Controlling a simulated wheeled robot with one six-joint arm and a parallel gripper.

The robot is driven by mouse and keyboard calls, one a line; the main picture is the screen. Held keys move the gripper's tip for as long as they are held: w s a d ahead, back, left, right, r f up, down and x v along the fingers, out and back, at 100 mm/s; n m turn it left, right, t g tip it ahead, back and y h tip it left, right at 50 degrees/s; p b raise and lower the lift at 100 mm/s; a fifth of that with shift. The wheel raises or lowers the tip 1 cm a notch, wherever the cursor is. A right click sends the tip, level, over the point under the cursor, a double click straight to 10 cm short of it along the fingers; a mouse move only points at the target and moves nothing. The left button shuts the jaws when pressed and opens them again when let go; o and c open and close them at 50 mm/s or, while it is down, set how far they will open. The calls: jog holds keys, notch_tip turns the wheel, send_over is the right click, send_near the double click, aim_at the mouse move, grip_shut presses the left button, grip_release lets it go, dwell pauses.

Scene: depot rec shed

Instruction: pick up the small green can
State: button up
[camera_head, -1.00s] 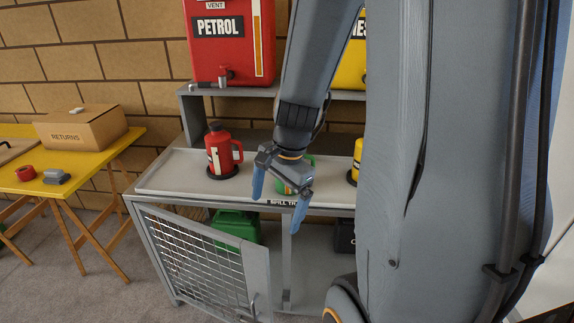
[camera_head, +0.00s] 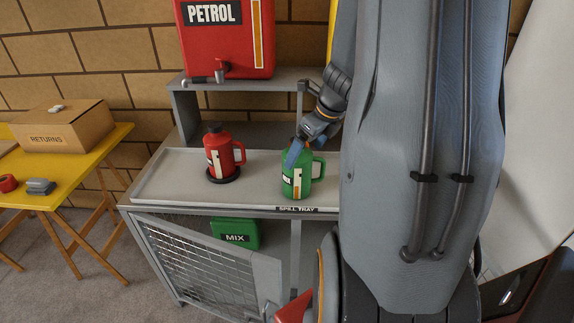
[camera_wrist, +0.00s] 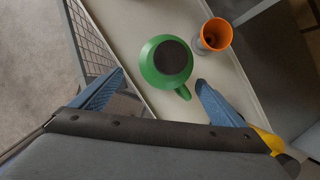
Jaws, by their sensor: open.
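The small green can (camera_head: 298,186) stands upright on the spill tray, with a pale label and its handle to the right. In the wrist view the green can (camera_wrist: 151,76) shows from above, with a dark round top and its handle toward my gripper. My gripper (camera_head: 293,155) comes down from the upper right, and a blue finger covers part of the can's top. In the wrist view my gripper (camera_wrist: 160,92) is open, one blue finger on each side of the handle's end. The can's body lies mostly beyond the fingertips. Whether they touch it I cannot tell.
A red can (camera_head: 221,158) stands left on the tray (camera_head: 160,180). A petrol container (camera_head: 228,40) sits above. An orange cup-like thing (camera_wrist: 215,34) is close to the green can. Below are an open mesh door (camera_head: 205,262) and a green MIX container (camera_head: 236,235).

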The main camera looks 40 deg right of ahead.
aim_at(302, 155)
jog(key=shift+w+d+f, duration=0.15)
jog(key=shift+w+d, duration=0.1)
jog(key=shift+w+f, duration=0.15)
jog(key=shift+f, duration=0.1)
jog(key=x, duration=0.2)
jog(key=shift+w+a+f, duration=0.2)
jog(key=shift+w+f, duration=0.05)
jog(key=shift+w, duration=0.05)
jog(key=b+x, duration=0.1)
jog(key=x, duration=0.3)
jog(key=shift+w+d+f, duration=0.1)
jog(key=shift+w+f, duration=0.05)
jog(key=shift+w, duration=0.1)
jog(key=c, duration=1.6)
